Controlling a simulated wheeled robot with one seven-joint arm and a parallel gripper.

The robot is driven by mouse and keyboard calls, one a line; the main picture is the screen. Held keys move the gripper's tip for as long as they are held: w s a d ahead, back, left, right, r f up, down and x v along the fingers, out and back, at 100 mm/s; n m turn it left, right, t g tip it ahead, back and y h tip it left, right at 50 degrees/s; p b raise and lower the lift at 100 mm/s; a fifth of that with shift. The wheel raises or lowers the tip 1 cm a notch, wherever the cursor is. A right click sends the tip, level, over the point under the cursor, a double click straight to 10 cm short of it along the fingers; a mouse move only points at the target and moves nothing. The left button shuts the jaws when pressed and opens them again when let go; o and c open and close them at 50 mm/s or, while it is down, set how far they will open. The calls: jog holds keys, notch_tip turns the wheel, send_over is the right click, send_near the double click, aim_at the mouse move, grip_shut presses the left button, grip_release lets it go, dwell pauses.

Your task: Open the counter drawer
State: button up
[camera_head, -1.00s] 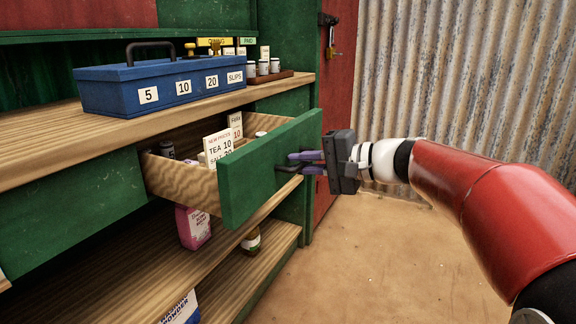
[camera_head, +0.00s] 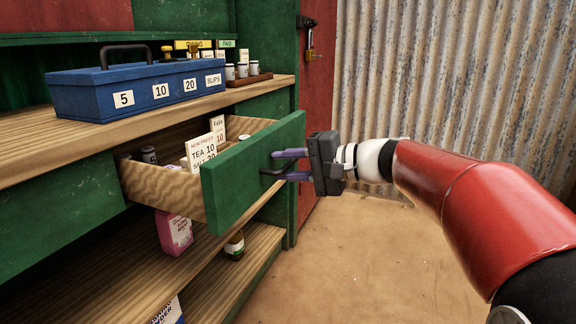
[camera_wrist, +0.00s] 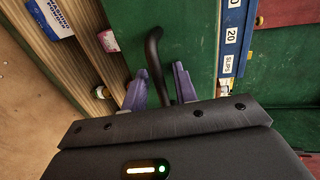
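The counter drawer (camera_head: 161,188) stands pulled well out from under the countertop in the head view, with its green front (camera_head: 238,175) facing right. Price cards and small items show inside it. The dark handle (camera_head: 268,171) is on the front and also shows as a curved bar in the wrist view (camera_wrist: 154,50). My gripper (camera_head: 294,165) is at the handle with its purple fingers spread apart. In the wrist view my gripper (camera_wrist: 160,90) has the handle bar between its fingers, nearer the right one, with a gap at the left one.
A blue box (camera_head: 140,88) with number labels sits on the wooden countertop (camera_head: 30,150). Small jars stand on a tray (camera_head: 250,80) to its right. A pink carton (camera_head: 175,232) and a bottle (camera_head: 234,246) are on shelves below the drawer. Bare floor (camera_head: 340,260) lies to the right.

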jog(key=v, duration=0.7)
jog(key=shift+s+d+p, duration=0.15)
jog(key=shift+d+p, duration=0.15)
jog(key=shift+d, duration=0.1)
jog(key=s+f+n+g+h+p, duration=0.1)
jog(key=s+f+h+p, duration=0.25)
jog(key=s, duration=0.25)
jog(key=s+f+h+p, duration=0.2)
jog(key=s+h+p, duration=0.15)
jog(key=s, duration=0.35)
jog(key=s+d+f+n+h+p, duration=0.3)
jog(key=s+d+f+h, duration=0.1)
jog(key=s+d+h, duration=0.3)
jog(key=s+d, duration=0.2)
jog(key=shift+s+f+t+p, duration=0.25)
jog(key=shift+s+t+p, duration=0.05)
jog(key=shift+s+t, duration=0.1)
